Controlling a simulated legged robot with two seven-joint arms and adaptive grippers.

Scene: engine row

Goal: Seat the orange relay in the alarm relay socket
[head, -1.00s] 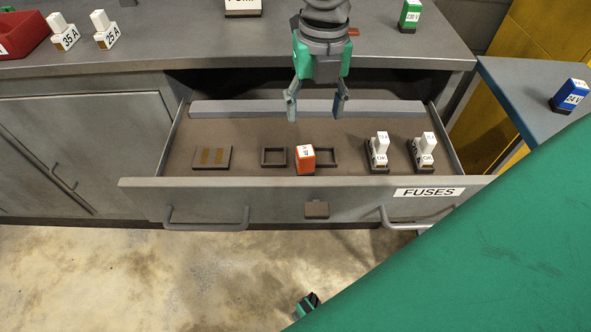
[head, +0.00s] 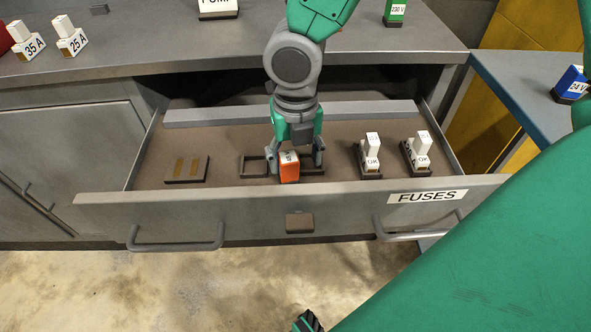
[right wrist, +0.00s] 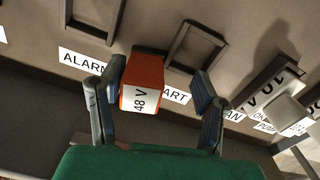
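The orange relay (head: 289,172), with a white 48 V label, stands in the open drawer between two empty dark socket frames. It also shows in the right wrist view (right wrist: 146,72). My right gripper (head: 294,161) is low over the drawer with its fingers apart on either side of the relay; a clear gap shows at the right finger. In the right wrist view, the left frame (right wrist: 97,14) is next to the ALARM label (right wrist: 82,62). The right frame (right wrist: 195,45) is above a partly hidden label ending in ART. My left gripper is not seen.
Two white fuses (head: 370,158) (head: 417,153) stand in holders at the drawer's right. A plate with gold strips (head: 187,169) lies at left. The drawer front (head: 250,210) and rear bar (head: 290,113) bound the space. Fuses marked 35 A and 25 A stand on the counter.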

